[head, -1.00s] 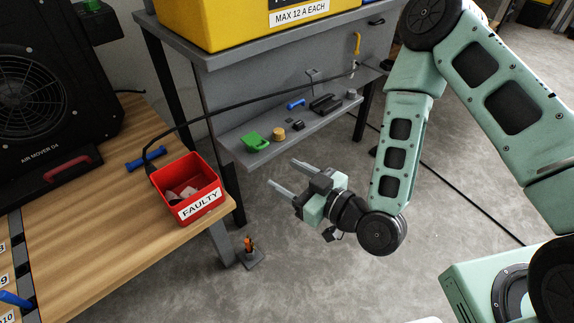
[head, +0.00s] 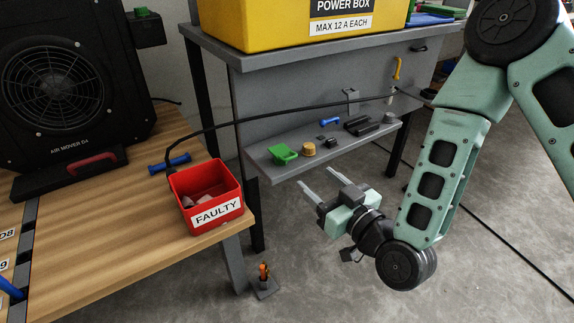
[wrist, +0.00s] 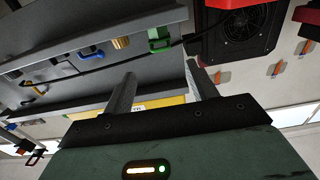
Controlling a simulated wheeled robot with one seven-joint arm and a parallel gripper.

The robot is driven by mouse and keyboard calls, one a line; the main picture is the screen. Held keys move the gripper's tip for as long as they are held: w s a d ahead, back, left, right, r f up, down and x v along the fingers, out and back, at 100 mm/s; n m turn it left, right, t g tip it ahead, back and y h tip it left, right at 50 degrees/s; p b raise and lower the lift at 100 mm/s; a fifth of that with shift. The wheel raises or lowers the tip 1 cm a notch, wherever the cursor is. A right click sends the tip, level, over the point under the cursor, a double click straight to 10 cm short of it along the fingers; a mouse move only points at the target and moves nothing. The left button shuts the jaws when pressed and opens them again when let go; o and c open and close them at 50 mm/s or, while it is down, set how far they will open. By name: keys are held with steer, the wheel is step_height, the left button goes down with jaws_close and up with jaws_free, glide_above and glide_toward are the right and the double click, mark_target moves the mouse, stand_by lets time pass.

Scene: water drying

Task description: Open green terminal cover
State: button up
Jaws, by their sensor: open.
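A dark box with a small green top piece (head: 141,11) sits at the upper right of the black air mover (head: 60,85) in the head view; which way this piece opens is too small to tell. A green open-topped part (head: 283,154) sits on the grey shelf (head: 330,155) under the yellow power box; it also shows in the wrist view (wrist: 159,40). I cannot tell which green piece is the terminal cover. My gripper (head: 317,183) is open and empty, in front of and below the shelf, apart from both. Its two fingers also show in the wrist view (wrist: 160,76).
A red FAULTY bin (head: 216,212) with pieces inside stands at the wooden bench's right corner. A blue handle (head: 170,162) lies behind it. A black cable (head: 270,112) crosses above the shelf. A cork-coloured piece (head: 309,149) and dark parts share the shelf.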

mark_target(292, 158)
steer(key=b+x, duration=0.8)
steer(key=x, duration=0.4)
steer(key=shift+w+a+b, duration=0.1)
steer(key=shift+b, duration=0.3)
